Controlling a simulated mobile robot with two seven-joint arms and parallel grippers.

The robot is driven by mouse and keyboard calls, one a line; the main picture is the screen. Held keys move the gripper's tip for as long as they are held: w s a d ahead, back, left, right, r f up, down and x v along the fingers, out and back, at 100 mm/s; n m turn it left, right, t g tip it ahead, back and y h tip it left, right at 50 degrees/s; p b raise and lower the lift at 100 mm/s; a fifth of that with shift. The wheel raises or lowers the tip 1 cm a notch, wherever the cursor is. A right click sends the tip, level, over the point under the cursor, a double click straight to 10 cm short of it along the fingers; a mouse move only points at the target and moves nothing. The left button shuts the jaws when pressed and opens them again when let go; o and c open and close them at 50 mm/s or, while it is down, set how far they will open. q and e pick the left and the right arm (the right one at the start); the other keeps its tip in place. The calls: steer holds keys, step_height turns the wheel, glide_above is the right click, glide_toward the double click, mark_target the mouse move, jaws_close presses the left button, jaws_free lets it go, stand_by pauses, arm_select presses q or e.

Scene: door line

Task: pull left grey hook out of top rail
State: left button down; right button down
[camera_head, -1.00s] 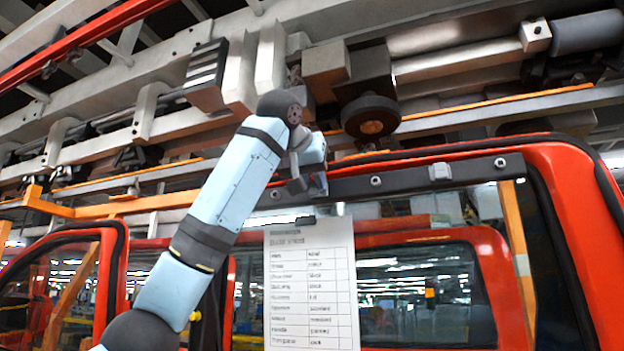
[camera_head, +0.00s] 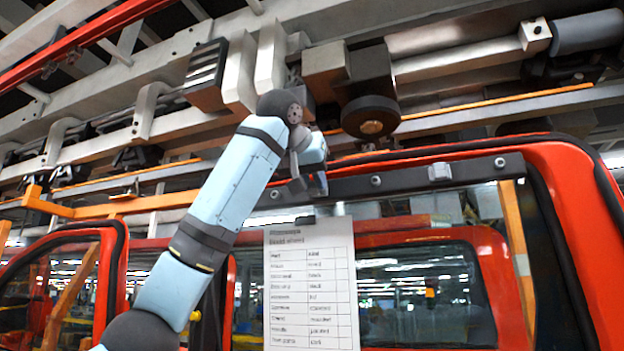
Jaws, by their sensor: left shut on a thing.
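The dark top rail (camera_head: 405,180) runs along the upper edge of the red door's window opening, with round bolts along it. One light grey hook (camera_head: 440,172) sits on the rail toward the right. My left gripper (camera_head: 308,186) is at the rail's left part, just above the paper sheet, with its fingers pointing down. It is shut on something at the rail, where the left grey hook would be. The fingers and wrist hide that piece, so I cannot tell how far it sits in the rail. My right gripper is not in view.
A printed paper sheet (camera_head: 309,285) hangs from a small dark clip (camera_head: 305,221) just below my left gripper. A red door frame (camera_head: 572,215) stands at right. Overhead conveyor beams and a dark round roller (camera_head: 371,116) are close above the gripper.

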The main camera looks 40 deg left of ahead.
arm_select(q)
steer(key=shift+f, duration=0.1)
steer(key=shift+s, duration=0.1)
steer(key=shift+s+d, duration=0.1)
steer(key=shift+s, duration=0.2)
stand_by(0.5)
steer(key=shift+s+b, duration=0.15)
steer(key=shift+b, duration=0.15)
steer(key=s+b, duration=0.1)
steer(key=s, duration=0.1)
steer(key=s+d, duration=0.1)
steer(key=s, duration=0.1)
steer(key=s+b, duration=0.1)
steer(key=shift+s+d+b, duration=0.25)
steer(key=shift+s+b, duration=0.05)
steer(key=shift+s, duration=0.1)
